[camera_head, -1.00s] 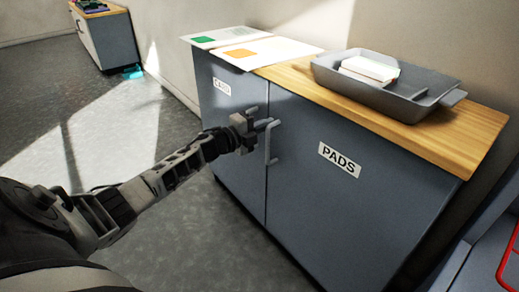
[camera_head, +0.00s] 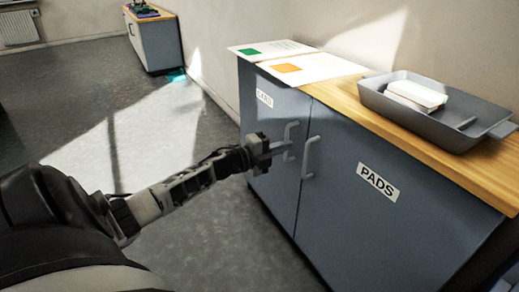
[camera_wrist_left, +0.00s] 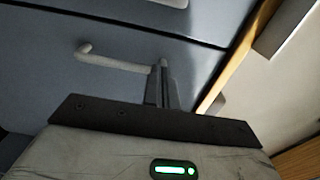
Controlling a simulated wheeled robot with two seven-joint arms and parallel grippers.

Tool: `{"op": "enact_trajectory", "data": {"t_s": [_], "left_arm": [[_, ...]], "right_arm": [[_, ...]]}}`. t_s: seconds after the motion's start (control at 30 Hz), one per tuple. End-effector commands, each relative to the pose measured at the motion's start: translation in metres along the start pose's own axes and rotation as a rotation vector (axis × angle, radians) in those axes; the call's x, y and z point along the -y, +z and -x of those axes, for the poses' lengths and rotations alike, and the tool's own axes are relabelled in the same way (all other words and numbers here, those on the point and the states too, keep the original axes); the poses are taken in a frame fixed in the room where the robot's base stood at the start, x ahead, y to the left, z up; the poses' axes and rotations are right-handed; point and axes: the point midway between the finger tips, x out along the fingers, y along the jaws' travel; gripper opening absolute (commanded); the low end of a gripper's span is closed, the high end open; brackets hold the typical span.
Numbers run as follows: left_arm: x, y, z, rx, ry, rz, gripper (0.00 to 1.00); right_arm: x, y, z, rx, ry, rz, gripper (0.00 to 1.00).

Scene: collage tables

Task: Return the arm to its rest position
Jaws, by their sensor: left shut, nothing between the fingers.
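My left arm reaches in from the left in the head view. Its gripper (camera_head: 279,148) is shut and empty, in front of the left cabinet door, beside that door's handle (camera_head: 291,137). In the left wrist view, the shut fingers (camera_wrist_left: 168,88) are close to one end of a handle (camera_wrist_left: 115,62); I cannot tell whether they touch it. Both cabinet doors, the left labelled CARD (camera_head: 264,98) and the right labelled PADS (camera_head: 378,182), look closed. My right gripper is not in view.
The cabinet's wooden top (camera_head: 340,98) carries a grey tray (camera_head: 440,130) with white blocks (camera_head: 415,95) in it, and sheets with green (camera_head: 249,52) and orange (camera_head: 286,68) patches. Another cabinet (camera_head: 158,42) stands far back. Open floor (camera_head: 75,110) lies to the left.

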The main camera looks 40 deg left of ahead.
Motion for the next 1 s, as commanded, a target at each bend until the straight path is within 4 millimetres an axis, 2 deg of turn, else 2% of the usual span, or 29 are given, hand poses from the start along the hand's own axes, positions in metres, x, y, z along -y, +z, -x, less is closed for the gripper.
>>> {"op": "enact_trajectory", "data": {"t_s": [0.1, 0.3, 0.47, 0.7, 0.77, 1.0], "left_arm": [[0.0, -0.001, 0.026, -0.001, 0.005, 0.002, 0.0], [0.0, -0.003, 0.053, -0.003, 0.003, 0.001, 0.0], [0.0, -0.004, 0.061, -0.004, 0.002, -0.001, 0.0], [0.001, -0.003, 0.061, -0.004, 0.001, -0.001, 0.0], [0.006, -0.003, 0.061, -0.004, 0.0, -0.001, 0.0], [0.052, -0.003, 0.061, -0.004, 0.001, -0.001, 0.0]], "right_arm": [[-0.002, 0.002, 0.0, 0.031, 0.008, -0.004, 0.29], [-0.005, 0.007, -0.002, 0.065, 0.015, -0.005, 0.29], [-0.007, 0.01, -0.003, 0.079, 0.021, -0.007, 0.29], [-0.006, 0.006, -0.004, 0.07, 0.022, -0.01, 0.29], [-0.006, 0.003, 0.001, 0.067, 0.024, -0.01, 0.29], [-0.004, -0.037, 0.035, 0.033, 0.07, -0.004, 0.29]]}}
